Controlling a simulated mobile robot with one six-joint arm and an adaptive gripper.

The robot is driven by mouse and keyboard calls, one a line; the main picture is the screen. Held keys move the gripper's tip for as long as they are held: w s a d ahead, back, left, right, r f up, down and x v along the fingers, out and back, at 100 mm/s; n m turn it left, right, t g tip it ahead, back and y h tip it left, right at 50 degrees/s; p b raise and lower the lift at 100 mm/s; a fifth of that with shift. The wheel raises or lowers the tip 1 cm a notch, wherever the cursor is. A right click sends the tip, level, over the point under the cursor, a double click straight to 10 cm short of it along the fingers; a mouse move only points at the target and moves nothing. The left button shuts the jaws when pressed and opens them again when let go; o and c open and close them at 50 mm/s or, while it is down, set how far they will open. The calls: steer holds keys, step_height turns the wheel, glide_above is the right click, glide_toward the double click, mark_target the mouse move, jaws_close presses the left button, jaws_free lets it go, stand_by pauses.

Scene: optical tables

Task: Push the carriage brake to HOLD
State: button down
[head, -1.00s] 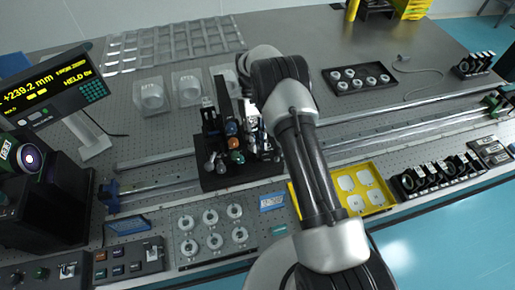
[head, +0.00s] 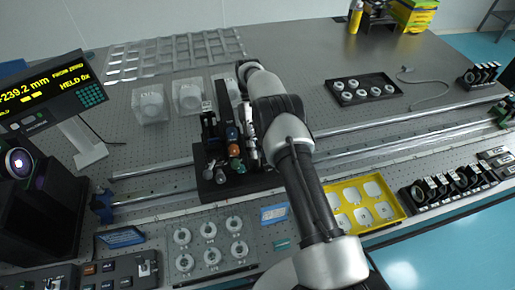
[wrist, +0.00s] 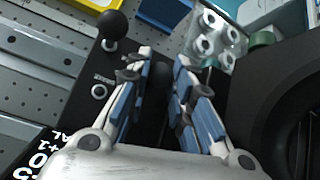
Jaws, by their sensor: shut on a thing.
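The black carriage (head: 212,180) sits across the rails left of centre in the head view, with several coloured knobs on it. My gripper (head: 251,152) reaches down at its right side. In the wrist view my gripper (wrist: 163,62) has its blue-padded fingers on either side of a dark upright piece (wrist: 163,88) and is shut on it. I cannot tell whether this piece is the brake lever. A black ball knob (wrist: 115,25) on the carriage stands clear of the fingers, at upper left. The brake's HOLD and release marks are not readable.
The display (head: 45,95) reads 239.2 mm and HELD 0x. Rails (head: 400,125) run across the table. A yellow tray (head: 398,213) lies right of my arm, and a plate of round parts (head: 210,262) lies in front of the carriage. A black tray (head: 335,99) stands behind.

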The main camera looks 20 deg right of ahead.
steer(key=c, duration=1.4)
jaws_free()
steer(key=shift+r, duration=0.1)
